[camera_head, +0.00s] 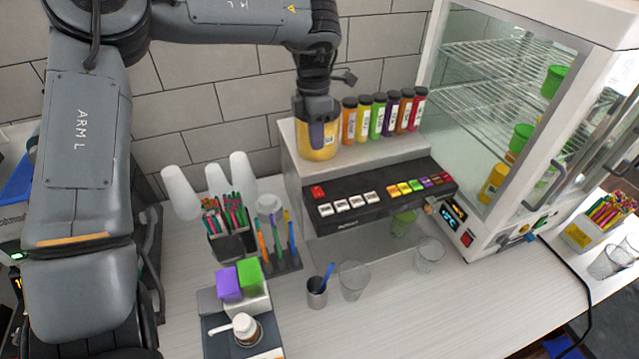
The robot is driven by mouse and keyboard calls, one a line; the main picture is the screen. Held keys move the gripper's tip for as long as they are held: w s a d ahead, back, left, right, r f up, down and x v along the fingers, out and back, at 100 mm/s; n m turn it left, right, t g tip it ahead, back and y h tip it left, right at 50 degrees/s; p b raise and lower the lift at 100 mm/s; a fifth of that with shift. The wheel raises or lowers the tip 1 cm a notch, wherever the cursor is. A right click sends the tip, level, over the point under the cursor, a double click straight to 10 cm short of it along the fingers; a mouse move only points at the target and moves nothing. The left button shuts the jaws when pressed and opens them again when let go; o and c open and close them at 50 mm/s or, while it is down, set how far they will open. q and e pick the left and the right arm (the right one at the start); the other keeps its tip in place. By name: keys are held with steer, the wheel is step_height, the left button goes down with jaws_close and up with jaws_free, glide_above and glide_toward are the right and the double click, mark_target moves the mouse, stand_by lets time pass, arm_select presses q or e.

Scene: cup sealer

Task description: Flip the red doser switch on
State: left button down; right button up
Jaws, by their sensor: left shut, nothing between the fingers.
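The doser (297,160) is a pale box with a sloped black front panel, standing against the tiled wall. Its red switch (318,191) is at the upper left of the panel. I cannot tell its position, on or off. My left gripper (317,146) points down, shut and empty, above and behind the red switch. It overlaps a yellow container (328,154) on top of the doser; contact cannot be told. My right gripper is not in view.
Several coloured bottles (379,116) stand on the doser's top, right of my gripper. A glass cabinet (505,110) stands at the right. Clear cups (353,280), a straw holder (228,222) and a metal cup (316,292) stand in front and left.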

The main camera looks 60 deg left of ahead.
mark_target(319, 195)
arm_select(q)
steer(key=shift+f, duration=0.1)
steer(key=f, duration=0.4)
steer(key=d+f+p, duration=0.1)
steer(key=f, duration=0.4)
steer(key=f+p, duration=0.1)
steer(key=f, duration=0.3)
steer(key=shift+s+d+f, duration=0.15)
steer(key=shift+d+f, duration=0.15)
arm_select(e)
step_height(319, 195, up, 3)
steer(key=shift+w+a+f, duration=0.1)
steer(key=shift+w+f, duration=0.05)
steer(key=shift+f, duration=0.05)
